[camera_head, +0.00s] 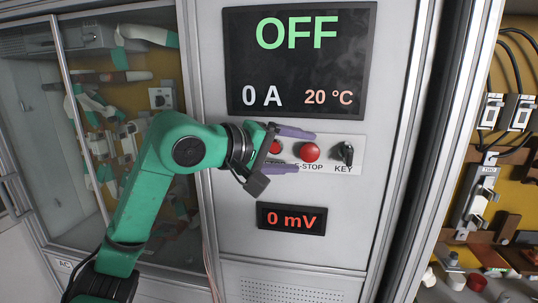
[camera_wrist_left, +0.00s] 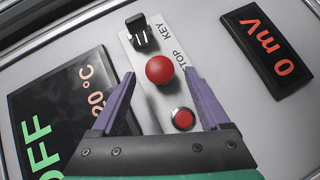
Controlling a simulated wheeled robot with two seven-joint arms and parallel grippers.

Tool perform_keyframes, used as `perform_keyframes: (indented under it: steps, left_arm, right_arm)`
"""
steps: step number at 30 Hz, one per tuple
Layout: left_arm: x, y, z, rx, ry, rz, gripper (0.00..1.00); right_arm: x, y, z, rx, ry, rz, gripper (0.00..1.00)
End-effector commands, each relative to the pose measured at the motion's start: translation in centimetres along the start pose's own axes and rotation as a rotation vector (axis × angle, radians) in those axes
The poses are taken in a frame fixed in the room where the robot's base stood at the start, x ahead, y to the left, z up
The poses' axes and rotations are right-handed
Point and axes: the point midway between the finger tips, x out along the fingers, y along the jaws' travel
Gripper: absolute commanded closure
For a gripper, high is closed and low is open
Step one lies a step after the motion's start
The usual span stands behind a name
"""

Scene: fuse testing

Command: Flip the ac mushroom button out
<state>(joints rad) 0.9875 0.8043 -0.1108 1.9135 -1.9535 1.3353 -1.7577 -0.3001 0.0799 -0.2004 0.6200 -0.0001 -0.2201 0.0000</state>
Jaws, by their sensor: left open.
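The red mushroom button (camera_head: 310,152) sits on a white panel strip, with a partly covered label ending in "STOP" under it. It also shows as a large red dome in the left wrist view (camera_wrist_left: 160,70). My left gripper (camera_head: 305,152) is open, with one purple finger above the button and one below it in the head view. In the left wrist view the fingertips (camera_wrist_left: 160,72) appear on either side of the dome, with nothing held. I cannot tell whether they touch it. My right gripper is not in view.
A smaller red button (camera_wrist_left: 183,118) lies between the fingers, partly hidden in the head view. A black key switch (camera_head: 343,153) is right of the mushroom button. A display (camera_head: 300,60) reads OFF, 0 A, 20 °C; a smaller one (camera_head: 291,219) reads 0 mV.

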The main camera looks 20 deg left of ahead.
Motion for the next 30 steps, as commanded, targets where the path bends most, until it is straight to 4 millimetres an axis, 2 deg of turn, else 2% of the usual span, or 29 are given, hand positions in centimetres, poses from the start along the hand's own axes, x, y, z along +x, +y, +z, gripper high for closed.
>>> perform_keyframes:
  steps: [1, 6, 9, 12, 17, 30]
  left_arm:
    - [-1.2, -0.6, 0.1, 0.003, 0.007, 0.002, 0.21]
    - [-6.4, -0.7, 0.1, 0.004, 0.009, 0.001, 0.21]
    - [-9.2, -0.5, 0.1, 0.002, 0.007, 0.001, 0.21]
    - [-11.2, -0.4, 0.1, -0.001, 0.004, 0.0, 0.21]
    - [-12.4, -0.2, 0.1, -0.001, 0.001, 0.0, 0.21]
    - [-12.4, -0.1, 0.1, -0.001, 0.0, 0.0, 0.21]
  right_arm:
    - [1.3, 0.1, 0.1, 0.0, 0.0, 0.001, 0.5]
    - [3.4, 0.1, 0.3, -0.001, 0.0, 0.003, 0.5]
    - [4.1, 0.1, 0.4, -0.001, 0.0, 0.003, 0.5]
    - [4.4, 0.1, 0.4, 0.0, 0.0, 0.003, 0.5]
    - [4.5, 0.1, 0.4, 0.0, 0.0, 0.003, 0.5]
    - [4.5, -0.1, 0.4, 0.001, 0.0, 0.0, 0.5]
